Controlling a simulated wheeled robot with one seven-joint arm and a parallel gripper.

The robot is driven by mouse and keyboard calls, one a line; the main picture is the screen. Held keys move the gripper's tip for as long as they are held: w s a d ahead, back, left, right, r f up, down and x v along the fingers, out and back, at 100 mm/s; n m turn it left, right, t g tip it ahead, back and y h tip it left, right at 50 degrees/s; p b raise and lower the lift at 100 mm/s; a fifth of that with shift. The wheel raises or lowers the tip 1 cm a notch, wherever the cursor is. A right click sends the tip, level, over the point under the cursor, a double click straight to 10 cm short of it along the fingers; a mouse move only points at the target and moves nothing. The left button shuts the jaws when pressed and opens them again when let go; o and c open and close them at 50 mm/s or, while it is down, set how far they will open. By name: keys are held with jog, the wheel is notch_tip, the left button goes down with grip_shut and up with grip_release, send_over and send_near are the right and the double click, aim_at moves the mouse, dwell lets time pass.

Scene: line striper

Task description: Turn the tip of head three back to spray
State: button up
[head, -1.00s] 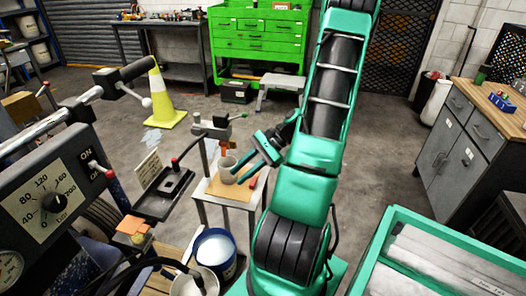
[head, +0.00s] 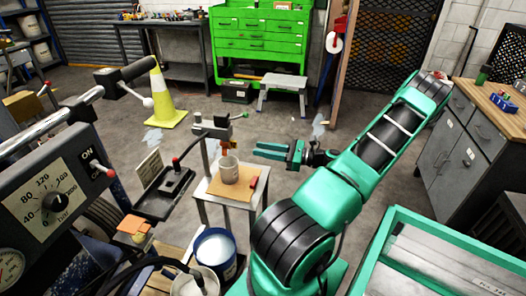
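A grey spray head (head: 217,124) stands over a small metal stand, with a red-ended lever at its left and a green end at its right. An orange part (head: 229,144) sits under it; I cannot make out which way its tip points. A pale cup (head: 229,170) is below on the stand's board. I see no number on the head. My gripper (head: 256,151) is to the right of the head and cup, apart from both. Its fingers point left, look parted, and hold nothing that I can see.
The striper's control panel (head: 60,200), with a dial and ON switch, fills the left. A small red piece (head: 253,182) lies on the stand's board. Buckets (head: 215,252) stand below. A yellow cone (head: 161,100) is behind.

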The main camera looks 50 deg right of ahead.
jog(key=x, duration=0.9)
dwell(0.9)
grip_shut()
